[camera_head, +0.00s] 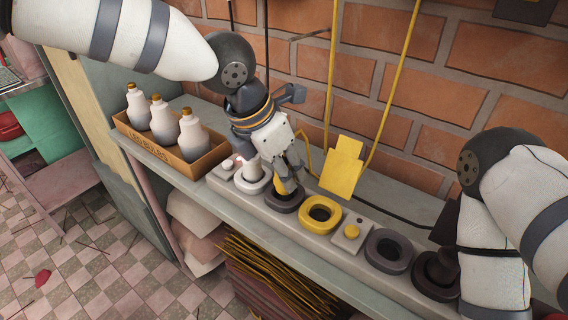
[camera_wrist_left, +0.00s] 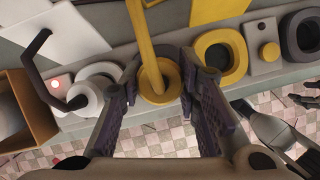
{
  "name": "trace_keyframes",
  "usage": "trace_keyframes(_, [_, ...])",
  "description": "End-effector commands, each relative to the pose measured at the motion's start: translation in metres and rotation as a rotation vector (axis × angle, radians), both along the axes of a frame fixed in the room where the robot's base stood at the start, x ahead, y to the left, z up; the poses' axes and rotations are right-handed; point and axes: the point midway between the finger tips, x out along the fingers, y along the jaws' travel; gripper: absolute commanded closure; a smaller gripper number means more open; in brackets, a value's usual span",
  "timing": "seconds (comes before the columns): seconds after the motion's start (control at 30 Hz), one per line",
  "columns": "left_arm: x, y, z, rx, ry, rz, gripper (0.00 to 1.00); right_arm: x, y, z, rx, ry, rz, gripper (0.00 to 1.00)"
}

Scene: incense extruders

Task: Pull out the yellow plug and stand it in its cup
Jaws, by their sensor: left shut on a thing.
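The yellow plug, with an upright bar handle, shows in the left wrist view (camera_wrist_left: 157,88) and partly in the head view (camera_head: 280,186). It is at the dark round ring (camera_head: 287,203) on the long grey base. I cannot tell whether it is fully seated there or slightly raised. My left gripper (camera_head: 289,178) is shut on the yellow plug from above, one finger on each side in the left wrist view (camera_wrist_left: 160,84). To its right is an empty yellow ring-shaped cup (camera_head: 304,221), open at the top.
A white plug with a dark hooked handle (camera_wrist_left: 80,100) stands in a white ring at left. A block with a yellow button (camera_head: 351,231) and dark rings (camera_head: 388,250) sit to the right. A cardboard box (camera_head: 170,158) of bottles stands at left. A brick wall is behind.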

Motion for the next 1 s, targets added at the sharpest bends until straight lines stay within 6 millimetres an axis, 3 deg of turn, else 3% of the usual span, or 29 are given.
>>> trace_keyframes(1.0, [0.0, 0.0, -0.02, 0.0, 0.0, 0.0, 0.98, 0.0, 0.0, 0.0, 0.0, 0.001, 0.0, 0.6])
